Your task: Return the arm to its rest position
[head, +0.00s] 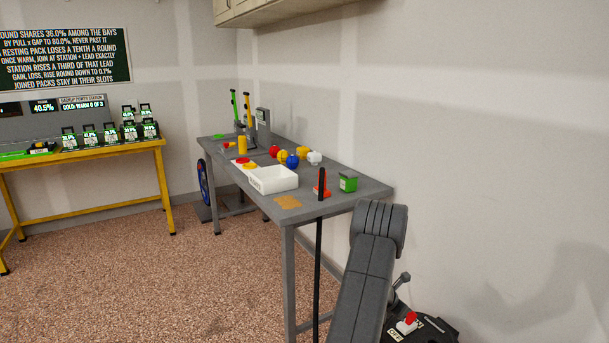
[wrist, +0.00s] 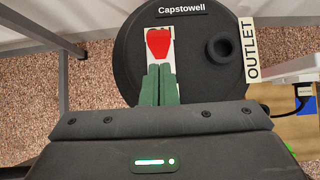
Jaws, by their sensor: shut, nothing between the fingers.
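My gripper (wrist: 158,68) shows in the wrist view as two green fingers side by side, shut with nothing between them. Its tips appear just below a red lever (wrist: 158,43) on a pale plate. I cannot tell whether they touch. The lever sits on a round black unit (wrist: 135,80) marked "Capstowell", with a dark round spout-like part on its right. In the head view my arm (head: 365,285) rises from the bottom edge, right of the table. My gripper is not visible there. The red lever (head: 410,317) also shows at the lower right.
A yellow bench (head: 95,155) with several packs stands at left. The speckled floor (head: 130,285) between is clear.

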